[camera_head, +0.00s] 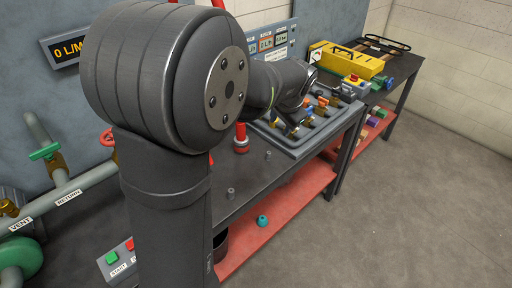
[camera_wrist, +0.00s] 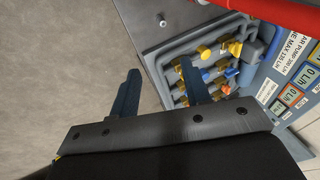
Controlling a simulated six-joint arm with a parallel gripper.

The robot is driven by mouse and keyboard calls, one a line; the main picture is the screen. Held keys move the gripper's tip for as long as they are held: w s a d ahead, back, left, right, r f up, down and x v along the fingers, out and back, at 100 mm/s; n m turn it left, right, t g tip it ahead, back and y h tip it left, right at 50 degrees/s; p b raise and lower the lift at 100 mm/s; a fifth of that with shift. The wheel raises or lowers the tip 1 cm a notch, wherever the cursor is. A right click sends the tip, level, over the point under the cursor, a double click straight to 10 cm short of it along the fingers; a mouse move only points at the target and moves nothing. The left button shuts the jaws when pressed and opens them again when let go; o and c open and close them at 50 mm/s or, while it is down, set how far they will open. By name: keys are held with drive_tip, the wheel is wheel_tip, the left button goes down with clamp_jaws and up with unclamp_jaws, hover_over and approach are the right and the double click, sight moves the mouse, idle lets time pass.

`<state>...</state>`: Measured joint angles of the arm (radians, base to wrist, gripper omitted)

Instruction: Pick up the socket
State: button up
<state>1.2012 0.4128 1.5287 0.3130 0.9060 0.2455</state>
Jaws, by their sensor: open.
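Two small grey cylindrical pieces stand on the dark bench top in the head view, a nearer one (camera_head: 230,193) and a farther one (camera_head: 268,155). Either could be the socket; I cannot tell which. A small round grey piece (camera_wrist: 162,20) also shows at the bench top in the wrist view, ahead of my fingers. My gripper (camera_wrist: 160,68) is open and empty, its two dark fingers apart. It touches neither grey piece. In the head view my fingers are hard to make out near the tray.
A grey tray (camera_head: 279,138) holds several brass fittings with coloured caps; it also shows in the wrist view (camera_wrist: 152,62). A red-topped piece (camera_head: 241,138) stands on the bench. A teal piece (camera_head: 262,221) lies on the red lower shelf (camera_head: 292,216). A yellow case (camera_head: 345,60) stands behind.

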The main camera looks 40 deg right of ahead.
drive_tip(key=w+a+f+n+g+h, duration=0.1)
drive_tip(key=w+f+n+g+h, duration=0.15)
drive_tip(key=w+f, duration=0.35)
approach(269, 152)
drive_tip(key=shift+n+y, duration=0.25)
drive_tip(key=shift+n, duration=0.1)
drive_tip(key=x, duration=0.2)
drive_tip(key=s+x, duration=0.1)
drive_tip(key=x, duration=0.1)
drive_tip(key=shift+w+f, duration=0.1)
drive_tip(key=shift+f, duration=0.3)
drive_tip(key=shift+w+x, duration=0.2)
drive_tip(key=shift+x, duration=1.15)
drive_tip(key=shift+w+x, duration=0.25)
drive_tip(key=shift+x, duration=1.15)
drive_tip(key=shift+d+r, duration=0.15)
drive_tip(key=shift+d, duration=0.05)
clamp_jaws()
